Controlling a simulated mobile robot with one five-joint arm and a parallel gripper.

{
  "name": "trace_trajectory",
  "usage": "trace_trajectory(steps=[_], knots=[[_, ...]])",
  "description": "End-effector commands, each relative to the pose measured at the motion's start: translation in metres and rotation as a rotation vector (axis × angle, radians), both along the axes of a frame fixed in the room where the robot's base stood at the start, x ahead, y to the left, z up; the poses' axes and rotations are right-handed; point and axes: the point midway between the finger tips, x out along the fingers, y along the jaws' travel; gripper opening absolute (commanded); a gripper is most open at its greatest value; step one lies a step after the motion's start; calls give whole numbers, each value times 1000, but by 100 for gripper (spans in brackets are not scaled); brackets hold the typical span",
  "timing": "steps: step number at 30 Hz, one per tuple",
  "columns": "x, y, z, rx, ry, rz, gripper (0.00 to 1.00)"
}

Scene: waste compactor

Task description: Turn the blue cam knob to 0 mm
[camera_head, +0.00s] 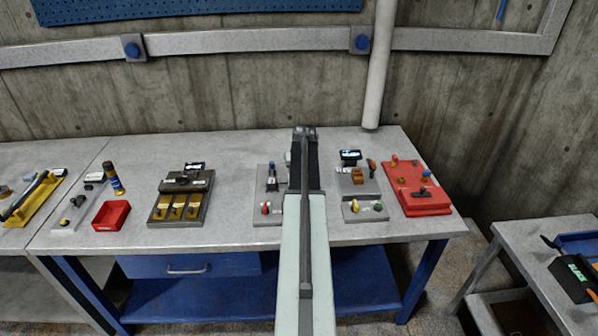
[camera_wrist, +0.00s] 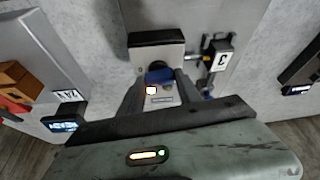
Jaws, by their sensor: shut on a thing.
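The blue cam knob (camera_wrist: 159,74) shows in the wrist view, in front of a black-topped block (camera_wrist: 157,38) on a grey panel (camera_wrist: 195,12). My gripper (camera_wrist: 161,82) is shut on the knob, with one finger on each side of it. The fingers and wrist cover part of the knob. I cannot read the setting. In the head view my gripper (camera_head: 305,132) reaches over the middle of the bench, and my arm hides the knob.
A grey lever fixture with a white "3" tag (camera_wrist: 221,60) stands right of the knob in the wrist view. In the head view, a grey station with an orange block (camera_head: 357,175) and a red board (camera_head: 418,190) stand to the right. A brass-slotted fixture (camera_head: 181,200) stands left.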

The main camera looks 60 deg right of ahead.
Motion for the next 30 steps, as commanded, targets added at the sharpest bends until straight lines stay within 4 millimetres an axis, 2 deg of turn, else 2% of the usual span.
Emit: trace_trajectory(steps=[12, 27, 28, 30], knots=[[1, 3, -1, 6, 2, -162, 0], [2, 4, -1, 9, 2, -181, 0], [2, 4, -1, 9, 2, -181, 43], [2, 4, -1, 8, 1, -181, 62]])
